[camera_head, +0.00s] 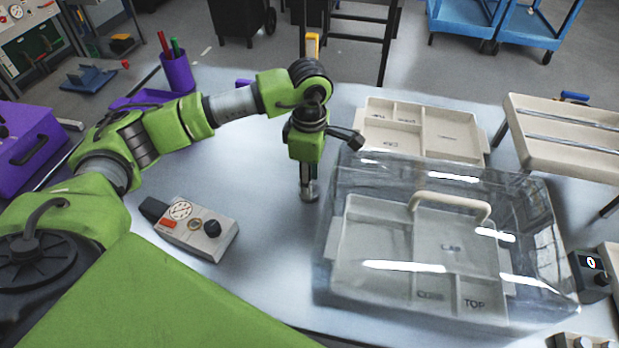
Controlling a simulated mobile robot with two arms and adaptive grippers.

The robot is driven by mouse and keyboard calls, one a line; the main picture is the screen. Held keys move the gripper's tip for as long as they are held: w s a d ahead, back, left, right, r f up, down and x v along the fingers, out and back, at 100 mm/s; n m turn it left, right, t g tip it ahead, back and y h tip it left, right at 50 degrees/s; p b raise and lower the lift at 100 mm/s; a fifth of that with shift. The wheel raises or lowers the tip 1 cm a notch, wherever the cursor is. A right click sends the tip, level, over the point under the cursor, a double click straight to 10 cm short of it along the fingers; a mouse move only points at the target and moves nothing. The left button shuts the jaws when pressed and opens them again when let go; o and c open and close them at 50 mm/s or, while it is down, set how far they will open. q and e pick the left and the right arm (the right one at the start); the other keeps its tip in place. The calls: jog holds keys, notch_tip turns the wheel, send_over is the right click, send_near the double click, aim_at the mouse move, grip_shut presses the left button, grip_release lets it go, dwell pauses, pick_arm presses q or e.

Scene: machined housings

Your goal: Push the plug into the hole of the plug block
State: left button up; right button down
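My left gripper (308,190) points straight down at the middle of the table, left of the clear cover. Its grey tip is small, and I cannot tell whether the fingers are open or shut or whether they hold a plug. The tip is at or close to the table surface. I cannot make out a plug or a plug block with a hole in this view. My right gripper is not in view.
A clear cover (375,248) with a beige handle (452,199) stands over a compartment tray (372,240) on the right. A second tray (462,128) lies behind it. A grey control box (197,228) is at left. A purple pen cup (178,72) stands farther back.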

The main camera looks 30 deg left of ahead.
pick_arm(q)
jog(key=shift+s, duration=0.1)
notch_tip(320, 180, up, 12)
dwell(0.4)
dwell(0.4)
